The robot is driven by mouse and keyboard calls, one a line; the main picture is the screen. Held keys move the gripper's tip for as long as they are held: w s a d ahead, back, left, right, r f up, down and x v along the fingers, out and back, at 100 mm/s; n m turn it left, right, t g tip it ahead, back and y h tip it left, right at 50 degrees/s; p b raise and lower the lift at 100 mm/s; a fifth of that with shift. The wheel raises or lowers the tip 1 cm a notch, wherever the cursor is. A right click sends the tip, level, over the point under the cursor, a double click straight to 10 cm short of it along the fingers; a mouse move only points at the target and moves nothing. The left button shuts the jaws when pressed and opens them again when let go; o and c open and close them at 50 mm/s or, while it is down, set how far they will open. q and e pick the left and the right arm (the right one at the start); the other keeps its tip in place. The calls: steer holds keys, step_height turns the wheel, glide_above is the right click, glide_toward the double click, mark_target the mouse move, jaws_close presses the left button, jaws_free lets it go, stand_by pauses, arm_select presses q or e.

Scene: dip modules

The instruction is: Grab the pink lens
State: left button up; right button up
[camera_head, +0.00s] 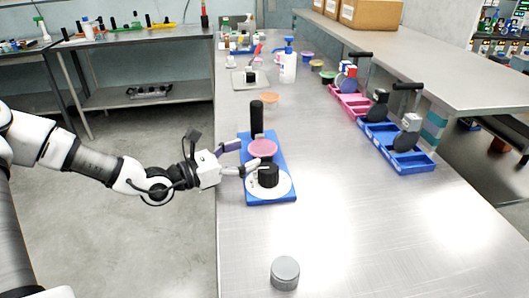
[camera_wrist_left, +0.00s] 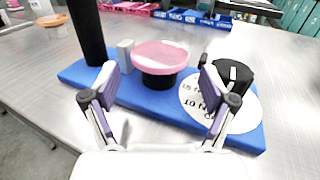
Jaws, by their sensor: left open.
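The pink lens (camera_head: 262,148) is a round disc lying flat on top of a dark holder on a blue base (camera_head: 283,180). In the left wrist view the pink lens (camera_wrist_left: 160,57) sits between and just beyond my open fingertips. My left gripper (camera_head: 238,159) comes in from the left, over the edge of the blue base. It is open and empty, and it also shows in the left wrist view (camera_wrist_left: 157,85). I cannot tell from these views whether a finger touches the lens. My right gripper is not in view.
A black post (camera_head: 257,120) rises behind the lens. A black knob (camera_head: 268,175) on a white dial stands in front of it. A grey cylinder (camera_head: 285,273) stands at the near table edge. Blue and pink trays (camera_head: 408,161) line the right side. The table's middle is clear.

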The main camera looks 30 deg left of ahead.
mark_target(260, 147)
arm_select(q)
steer(key=shift+w+d+f, duration=0.2)
steer(key=shift+w, duration=0.1)
steer(key=b+x, duration=0.1)
steer(key=x, duration=0.3)
steer(key=shift+r, duration=0.1)
steer(key=shift+s+a, duration=0.15)
steer(key=c, duration=0.7)
steer(key=shift+r, duration=0.15)
